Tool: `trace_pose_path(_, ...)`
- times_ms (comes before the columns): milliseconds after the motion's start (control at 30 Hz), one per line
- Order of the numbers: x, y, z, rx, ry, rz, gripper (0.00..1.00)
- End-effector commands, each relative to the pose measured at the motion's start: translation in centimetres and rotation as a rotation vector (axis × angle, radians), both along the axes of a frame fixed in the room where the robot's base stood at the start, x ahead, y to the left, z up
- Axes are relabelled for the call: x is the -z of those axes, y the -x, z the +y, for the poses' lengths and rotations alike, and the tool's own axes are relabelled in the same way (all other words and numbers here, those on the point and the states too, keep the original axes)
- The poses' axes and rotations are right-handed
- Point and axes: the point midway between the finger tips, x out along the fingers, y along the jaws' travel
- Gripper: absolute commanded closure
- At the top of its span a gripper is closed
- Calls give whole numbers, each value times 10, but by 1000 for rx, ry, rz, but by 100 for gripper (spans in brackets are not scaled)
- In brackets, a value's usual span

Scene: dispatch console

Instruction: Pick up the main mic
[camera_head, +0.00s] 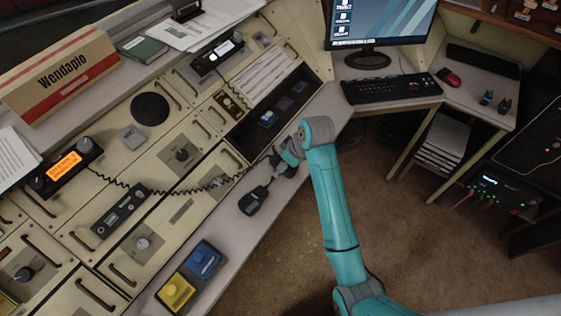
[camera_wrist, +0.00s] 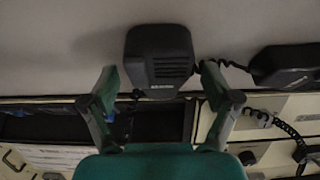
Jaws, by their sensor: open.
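My gripper (camera_head: 276,163) is open at the pale front ledge of the console. In the wrist view, my gripper (camera_wrist: 158,80) has its two fingers spread apart, with a black hand mic (camera_wrist: 160,48) in view between and beyond the fingertips. The fingers do not appear closed on it. This mic is mostly hidden by my gripper in the head view. A second black mic (camera_head: 252,201) lies on the ledge at the lower left of my gripper; it also shows at the right of the wrist view (camera_wrist: 287,65), beside a coiled cord. I cannot tell which one is the main mic.
A coiled cord (camera_head: 167,190) runs across the panel from the orange-lit radio (camera_head: 62,168). A recessed dark tray (camera_head: 265,118) lies behind my gripper. Blue and yellow boxes (camera_head: 190,277) sit nearer on the ledge. A keyboard (camera_head: 392,88) and monitor (camera_head: 380,22) stand at the upper right.

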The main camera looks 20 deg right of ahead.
Motion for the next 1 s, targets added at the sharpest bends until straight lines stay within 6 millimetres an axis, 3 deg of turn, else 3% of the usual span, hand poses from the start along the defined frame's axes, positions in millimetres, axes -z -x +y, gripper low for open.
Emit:
trace_pose_path(100, 0, 0, 0, 0, 0, 0, 12)
trace_pose_path(133, 0, 0, 0, 0, 0, 0, 18)
trace_pose_path(400, -1, 0, 0, 0, 0, 0, 83)
trace_pose_path(433, -1, 0, 0, 0, 0, 0, 83)
trace_pose_path(467, -1, -1, 0, 0, 0, -1, 90)
trace_pose_path(767, -9, -2, 0, 0, 1, -4, 90)
trace_pose_path(1000, -51, -2, 0, 0, 1, -7, 90)
